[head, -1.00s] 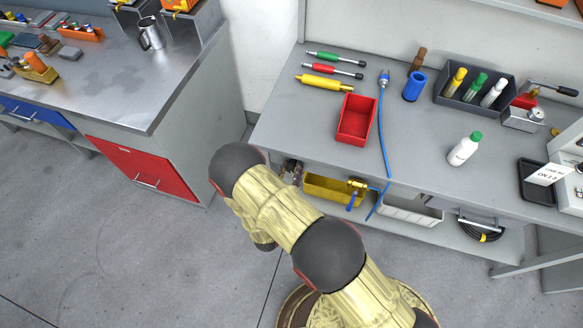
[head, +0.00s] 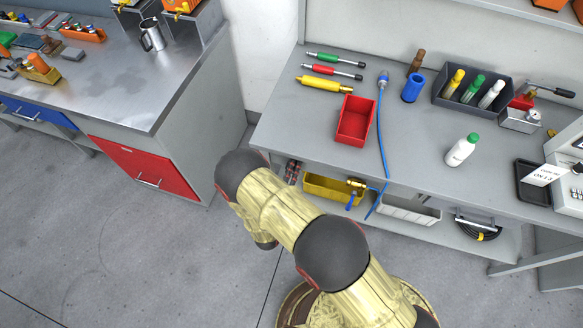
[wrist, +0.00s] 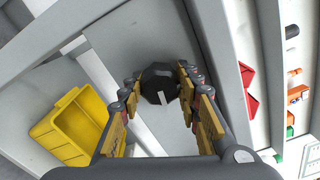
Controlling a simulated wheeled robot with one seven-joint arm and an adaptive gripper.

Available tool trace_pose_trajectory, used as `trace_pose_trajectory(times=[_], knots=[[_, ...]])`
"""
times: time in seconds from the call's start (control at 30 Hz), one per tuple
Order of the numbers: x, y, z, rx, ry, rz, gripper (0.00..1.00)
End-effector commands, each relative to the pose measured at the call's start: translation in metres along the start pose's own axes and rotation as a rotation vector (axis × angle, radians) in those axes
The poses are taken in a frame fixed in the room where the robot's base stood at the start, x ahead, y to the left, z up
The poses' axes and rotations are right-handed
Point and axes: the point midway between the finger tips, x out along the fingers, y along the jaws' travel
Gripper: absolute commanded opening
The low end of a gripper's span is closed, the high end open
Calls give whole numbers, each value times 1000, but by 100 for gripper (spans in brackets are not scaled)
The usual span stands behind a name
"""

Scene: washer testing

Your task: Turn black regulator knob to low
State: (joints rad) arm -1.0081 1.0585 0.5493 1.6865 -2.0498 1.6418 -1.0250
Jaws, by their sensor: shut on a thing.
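The black regulator knob (wrist: 153,77) shows in the wrist view, a dark faceted knob with a pale pointer mark at its lower edge. My gripper (wrist: 159,84) has its fingers on either side of the knob and is shut on it. In the head view my gripper (head: 292,172) is partly visible beside the lower shelf, below the bench top; my arm and the bench hide the knob there. No low marking can be read in either view.
The workbench (head: 290,115) juts out above my gripper, with a red bin (head: 355,120) on top. A yellow bin (head: 325,190) sits close by on the lower shelf; it also shows in the wrist view (wrist: 70,125). A blue hose (head: 384,140) hangs over the bench edge.

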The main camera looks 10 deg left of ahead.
Motion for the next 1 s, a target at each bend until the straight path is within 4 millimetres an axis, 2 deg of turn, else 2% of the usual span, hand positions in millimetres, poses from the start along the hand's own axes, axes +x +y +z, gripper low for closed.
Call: trace_pose_trajectory(times=[0.3, 0.83, 0.87, 1.0], knots=[[0, 1, 2, -117, -3, 1, 8], [0, 1, 2, -140, -3, 2, 8], [0, 1, 2, -140, -3, 2, 34], [0, 1, 1, -140, -2, 1, 42]])
